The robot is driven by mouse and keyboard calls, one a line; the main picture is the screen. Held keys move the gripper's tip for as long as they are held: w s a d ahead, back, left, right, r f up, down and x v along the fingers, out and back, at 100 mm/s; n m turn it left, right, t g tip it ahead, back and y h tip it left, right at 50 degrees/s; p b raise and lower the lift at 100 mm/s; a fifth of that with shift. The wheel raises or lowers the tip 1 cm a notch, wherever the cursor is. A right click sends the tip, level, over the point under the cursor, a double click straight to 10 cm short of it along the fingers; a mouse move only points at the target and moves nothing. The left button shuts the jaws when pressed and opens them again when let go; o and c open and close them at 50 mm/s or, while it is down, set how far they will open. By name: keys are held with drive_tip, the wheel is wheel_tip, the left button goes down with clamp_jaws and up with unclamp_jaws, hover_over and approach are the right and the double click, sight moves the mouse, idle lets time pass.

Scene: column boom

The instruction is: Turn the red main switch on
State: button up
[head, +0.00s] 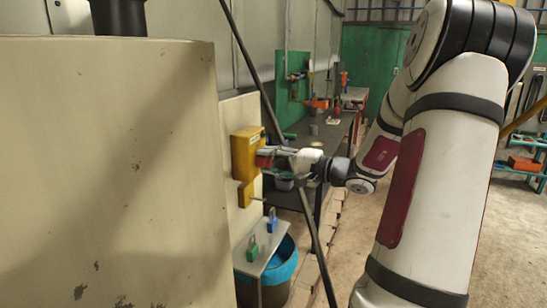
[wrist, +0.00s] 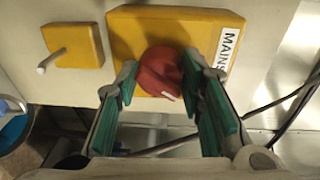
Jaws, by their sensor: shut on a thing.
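The red main switch (wrist: 160,72) is a round red knob on a yellow box (wrist: 130,22) with a white label reading MAINS (wrist: 228,46). A short white mark shows on the knob's lower right edge in the wrist view. The box (head: 241,150) also shows in the head view, on a pale wall panel. My gripper (wrist: 160,82) has its green-padded fingers on either side of the knob and is shut on it. In the head view my gripper (head: 272,159) reaches the box from the right and partly hides the knob.
A smaller yellow box (wrist: 72,46) with a grey peg sits beside the switch box. Below, a small shelf holds a green padlock (head: 253,250) and a blue padlock (head: 272,222), above a blue-rimmed bucket (head: 284,262). A dark slanted pole (head: 252,75) passes close to my gripper. A large cream cabinet (head: 110,170) fills the left.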

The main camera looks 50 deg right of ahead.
drive_tip(key=m+p, duration=0.1)
drive_tip(key=m, duration=0.1)
drive_tip(key=m+p, duration=0.1)
drive_tip(key=m, duration=0.1)
drive_tip(key=m+p, duration=0.1)
drive_tip(key=m, duration=0.1)
drive_tip(key=shift+r+g+y, duration=0.25)
drive_tip(key=shift+g+y, duration=0.05)
drive_tip(key=shift+y, duration=0.1)
drive_tip(key=m+p, duration=0.2)
drive_tip(key=m, duration=0.2)
drive_tip(key=shift+d+f+p, duration=0.1)
drive_tip(key=shift+d+p, duration=0.05)
drive_tip(key=shift+p, duration=0.2)
drive_tip(key=shift+m, duration=0.4)
drive_tip(key=o, duration=1.2)
drive_tip(key=shift+c, duration=0.2)
drive_tip(key=v, duration=1.2)
drive_tip(key=shift+d, duration=0.25)
drive_tip(key=shift+w, duration=0.15)
